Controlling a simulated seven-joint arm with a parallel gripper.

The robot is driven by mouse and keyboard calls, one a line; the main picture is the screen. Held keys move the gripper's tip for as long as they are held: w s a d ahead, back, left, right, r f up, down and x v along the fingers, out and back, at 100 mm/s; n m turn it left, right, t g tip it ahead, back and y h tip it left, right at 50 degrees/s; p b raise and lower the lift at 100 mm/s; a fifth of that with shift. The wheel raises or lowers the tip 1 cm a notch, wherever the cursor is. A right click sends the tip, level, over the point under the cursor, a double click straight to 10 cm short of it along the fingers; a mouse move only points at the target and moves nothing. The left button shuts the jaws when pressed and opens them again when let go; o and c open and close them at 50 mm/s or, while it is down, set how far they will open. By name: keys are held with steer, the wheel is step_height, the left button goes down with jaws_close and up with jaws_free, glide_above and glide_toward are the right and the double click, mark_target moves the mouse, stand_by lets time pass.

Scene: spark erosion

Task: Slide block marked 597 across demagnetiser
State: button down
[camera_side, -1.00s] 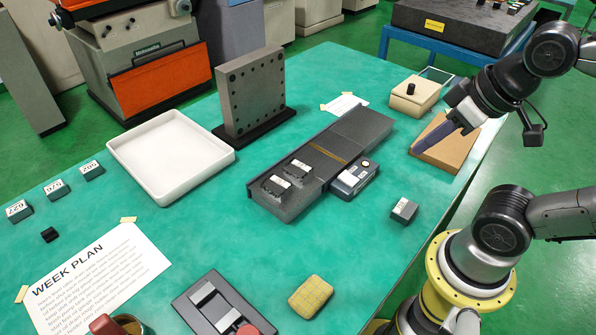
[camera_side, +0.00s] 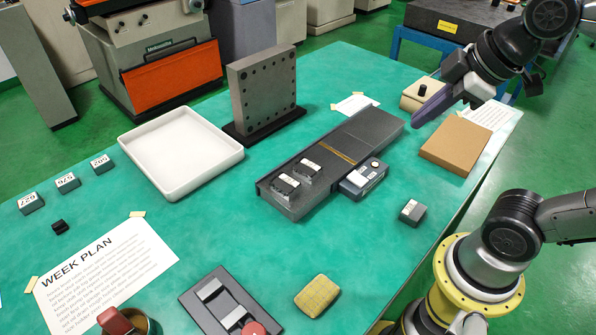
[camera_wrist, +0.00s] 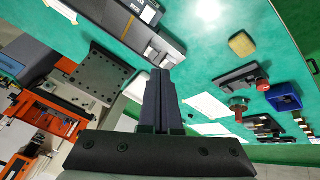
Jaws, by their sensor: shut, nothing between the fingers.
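The demagnetiser is, as far as I can tell, the long dark flat bed (camera_side: 362,132) with a yellow line across it and a small control box (camera_side: 364,179) at its side. Two dark blocks with white labels sit on its near end, one in front (camera_side: 285,185) and one behind (camera_side: 307,168). Another labelled block (camera_side: 412,212) stands alone on the table at right. I cannot read 597 on any of them. My gripper (camera_side: 416,121) is shut and empty, above the table near the bed's far right end; its fingers also show in the wrist view (camera_wrist: 158,80).
A white tray (camera_side: 180,190) and an upright drilled plate (camera_side: 262,90) stand left of the bed. Several labelled blocks (camera_side: 67,182) line the left. Table between is clear.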

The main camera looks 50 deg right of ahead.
steer(key=w+a+n+g, duration=0.1)
steer(key=w+n, duration=0.5)
steer(key=w, duration=0.4)
steer(key=n+g, duration=0.5)
steer(key=n, duration=0.1)
glide_above(297, 172)
steer(key=s+a, duration=0.1)
step_height(297, 172, down, 15)
steer(key=f, duration=1)
steer(key=shift+s+a+f, duration=0.15)
steer(key=shift+a, duration=0.05)
steer(key=d, duration=1.2)
steer(key=shift+d, duration=0.15)
step_height(297, 172, up, 10)
